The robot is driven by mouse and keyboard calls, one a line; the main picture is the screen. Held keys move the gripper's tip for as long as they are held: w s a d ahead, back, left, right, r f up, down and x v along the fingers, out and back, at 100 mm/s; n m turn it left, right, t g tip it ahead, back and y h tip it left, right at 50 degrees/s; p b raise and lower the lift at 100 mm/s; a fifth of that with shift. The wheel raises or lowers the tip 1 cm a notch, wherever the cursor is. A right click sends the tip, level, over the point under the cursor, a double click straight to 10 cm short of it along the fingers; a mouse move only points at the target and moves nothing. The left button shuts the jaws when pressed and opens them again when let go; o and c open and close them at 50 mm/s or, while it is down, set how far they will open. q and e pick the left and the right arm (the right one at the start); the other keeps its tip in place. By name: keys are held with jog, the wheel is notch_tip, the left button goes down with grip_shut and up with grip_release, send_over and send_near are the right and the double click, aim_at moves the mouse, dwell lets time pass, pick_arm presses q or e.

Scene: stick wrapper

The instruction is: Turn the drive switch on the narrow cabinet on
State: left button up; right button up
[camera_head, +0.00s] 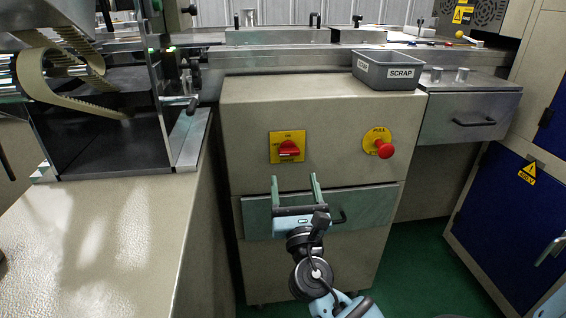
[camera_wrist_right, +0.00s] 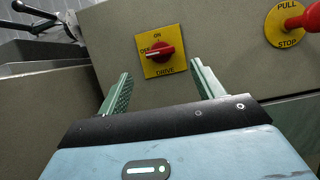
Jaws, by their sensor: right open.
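The drive switch (camera_head: 289,148) is a red rotary knob on a yellow plate, on the front of the narrow beige cabinet (camera_head: 335,110). In the right wrist view the drive switch (camera_wrist_right: 161,52) has its white pointer line turned left towards OFF, with ON marked at the top. My right gripper (camera_head: 294,178) is open and empty, just below the switch in the head view. In the right wrist view its two fingers (camera_wrist_right: 161,70) stand either side of the plate's lower part, apart from the knob. My left gripper is not in view.
A red PULL STOP button (camera_head: 384,150) on a yellow disc sits right of the switch. A drawer with a dark handle (camera_head: 338,217) lies below, behind my right gripper. A grey SCRAP bin (camera_head: 388,72) stands on the cabinet's top right. A machine bed (camera_head: 110,230) borders the left.

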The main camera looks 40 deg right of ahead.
aim_at(289, 151)
jog(key=shift+x, duration=3.9)
jog(key=shift+f, duration=0.1)
jog(key=c, duration=1)
